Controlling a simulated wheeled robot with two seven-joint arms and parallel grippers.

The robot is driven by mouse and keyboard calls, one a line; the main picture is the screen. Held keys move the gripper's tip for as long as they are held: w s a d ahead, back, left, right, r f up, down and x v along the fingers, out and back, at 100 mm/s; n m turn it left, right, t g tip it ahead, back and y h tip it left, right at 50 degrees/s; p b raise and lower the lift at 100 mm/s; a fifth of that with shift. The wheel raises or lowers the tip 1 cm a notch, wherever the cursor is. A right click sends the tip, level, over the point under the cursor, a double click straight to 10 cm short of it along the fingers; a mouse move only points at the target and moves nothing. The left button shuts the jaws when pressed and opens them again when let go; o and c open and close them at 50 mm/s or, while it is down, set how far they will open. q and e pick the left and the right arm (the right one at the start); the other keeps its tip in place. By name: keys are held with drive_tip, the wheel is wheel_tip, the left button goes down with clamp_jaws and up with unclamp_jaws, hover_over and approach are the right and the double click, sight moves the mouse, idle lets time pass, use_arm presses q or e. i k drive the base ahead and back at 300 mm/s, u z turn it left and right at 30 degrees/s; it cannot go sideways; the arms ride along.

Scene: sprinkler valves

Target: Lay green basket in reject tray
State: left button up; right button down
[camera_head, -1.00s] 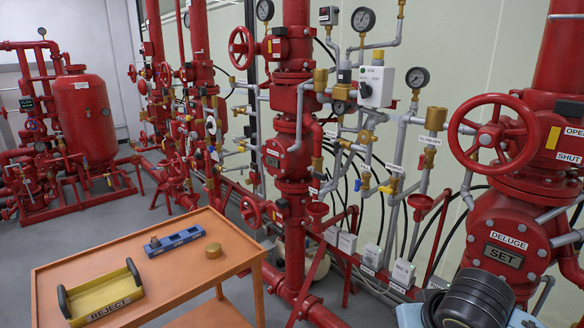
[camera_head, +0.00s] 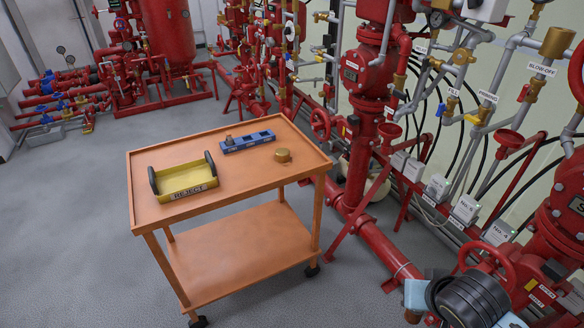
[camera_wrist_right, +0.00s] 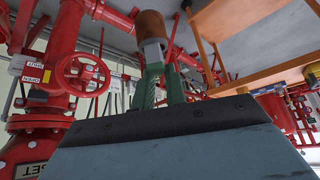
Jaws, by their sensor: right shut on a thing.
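The reject tray (camera_head: 193,191) is a yellow open box with black end handles and a "REJECT" label; it looks empty. It sits on the left of the orange cart's top. In the right wrist view, my right gripper (camera_wrist_right: 156,58) is shut on a cylindrical piece (camera_wrist_right: 151,26) with a brown top and a pale grey collar; green upright parts show below it. I cannot tell how much of the green belongs to the basket. In the head view, my black and light-blue right wrist shows at the lower right, well away from the tray. My left gripper is not in view.
The orange cart (camera_head: 230,233) also bears a blue rack (camera_head: 247,142) with a small piece at its left end, and a brass disc (camera_head: 283,156). Red pipes and valves (camera_head: 348,185) line the right side. Grey floor (camera_head: 75,240) is clear left of the cart.

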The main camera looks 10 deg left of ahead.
sight(185, 181)
drive_tip(key=u, duration=2.5)
drive_tip(key=i, duration=2.15)
drive_tip(key=z, duration=2.3)
drive_tip(key=i, duration=0.5)
drive_tip(key=z, duration=0.05)
